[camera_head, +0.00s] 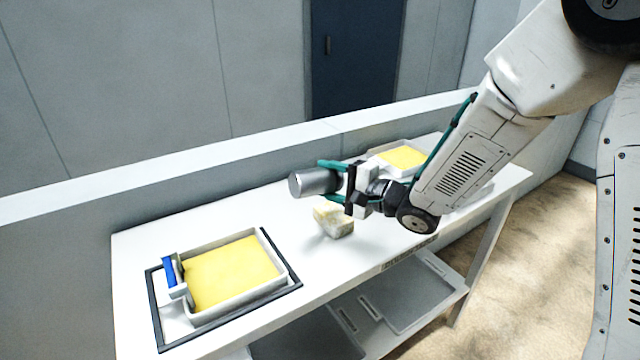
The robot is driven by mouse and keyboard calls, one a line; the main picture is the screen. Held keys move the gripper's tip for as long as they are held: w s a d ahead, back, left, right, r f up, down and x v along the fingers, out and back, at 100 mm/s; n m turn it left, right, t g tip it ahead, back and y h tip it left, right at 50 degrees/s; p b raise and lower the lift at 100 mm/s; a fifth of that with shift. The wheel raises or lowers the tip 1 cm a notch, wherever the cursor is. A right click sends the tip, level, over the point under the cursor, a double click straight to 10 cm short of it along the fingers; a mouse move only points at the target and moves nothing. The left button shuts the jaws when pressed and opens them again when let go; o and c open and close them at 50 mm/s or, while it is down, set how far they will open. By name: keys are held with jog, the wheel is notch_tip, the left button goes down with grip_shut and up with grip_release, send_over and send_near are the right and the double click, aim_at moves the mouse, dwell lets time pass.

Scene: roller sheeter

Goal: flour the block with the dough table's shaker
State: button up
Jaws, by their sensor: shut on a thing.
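My gripper (338,179) is shut on a grey metal cylinder, the shaker (312,182). The shaker lies on its side in the jaws, with its end pointing left, and is held above the white table (205,222). A small pale block (334,220) with yellowish patches sits on the table below my gripper and a little right of the shaker. Part of the block's top is close under the gripper in the picture. I cannot tell whether any flour has landed on it.
A tray with a yellow sheet (235,272) sits in a dark frame (291,283) at the table's left, with a blue-handled piece (169,270) on its left side. Another yellow-filled tray (403,157) stands behind my arm. A low wall (240,165) runs behind the table.

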aim_at(327, 188)
jog(key=shift+w+d, duration=0.3)
jog(key=shift+d, duration=0.2)
jog(key=shift+a, duration=0.1)
jog(key=shift+s+a, duration=0.65)
jog(key=shift+a, duration=0.25)
jog(key=shift+s+a, duration=0.6)
jog(key=shift+a, duration=0.3)
jog(key=shift+w+d, duration=0.6)
jog(key=shift+d, duration=0.35)
